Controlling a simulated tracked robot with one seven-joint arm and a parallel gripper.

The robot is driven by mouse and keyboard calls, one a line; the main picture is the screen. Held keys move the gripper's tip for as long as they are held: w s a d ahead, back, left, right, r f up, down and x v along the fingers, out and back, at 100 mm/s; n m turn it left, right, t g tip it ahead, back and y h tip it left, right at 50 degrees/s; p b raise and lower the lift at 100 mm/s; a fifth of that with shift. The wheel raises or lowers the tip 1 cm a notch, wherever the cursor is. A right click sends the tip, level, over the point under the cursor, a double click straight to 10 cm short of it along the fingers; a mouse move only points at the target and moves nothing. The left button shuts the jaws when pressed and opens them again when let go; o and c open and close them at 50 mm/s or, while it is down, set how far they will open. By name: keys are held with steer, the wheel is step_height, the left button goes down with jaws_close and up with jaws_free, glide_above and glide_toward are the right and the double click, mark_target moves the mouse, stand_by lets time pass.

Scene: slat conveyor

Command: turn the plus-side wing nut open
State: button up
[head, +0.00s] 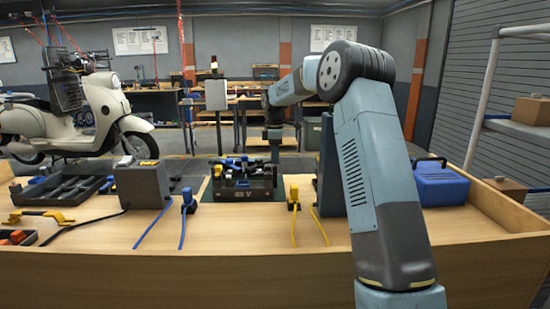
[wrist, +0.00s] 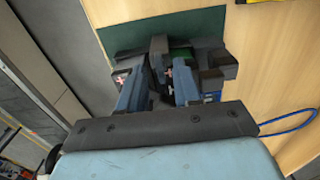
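A dark battery block (head: 243,190) with blue, black and yellow parts on top stands on a green mat in the middle of the bench. My gripper (head: 273,148) hangs pointing down, over or just behind the right end of the block; the depth is unclear. In the wrist view my gripper (wrist: 158,74) has two blue fingers apart, with dark block parts between and beyond them. The wing nut itself cannot be picked out, and I cannot tell whether the fingers touch anything.
Blue and yellow cable clamps, the yellow one (head: 293,198) to the right, stand beside the block with cables running forward. A grey box (head: 142,184) and black tray are left. A blue case (head: 438,186) is right. The front bench strip is mostly clear.

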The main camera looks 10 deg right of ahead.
step_height(320, 180, up, 13)
stand_by(0.5)
steer(key=shift+r, duration=0.15)
steer(key=s+a+r+m+t, duration=0.1)
steer(key=s+r+m, duration=0.3)
steer(key=s, duration=0.9)
steer(key=s+a+r+m+t, duration=0.1)
steer(key=s+r+m+t, duration=0.15)
steer(key=s, duration=1.05)
steer(key=s+d+f+m+t, duration=0.1)
steer(key=s+f+m, duration=0.3)
steer(key=s, duration=0.8)
steer(key=s+d+f+m+t, duration=0.1)
steer(key=s+f+m, duration=0.4)
steer(key=s, duration=0.7)
steer(key=shift+s+d+f, duration=0.25)
steer(key=shift+s+f, duration=0.1)
steer(key=shift+f, duration=0.6)
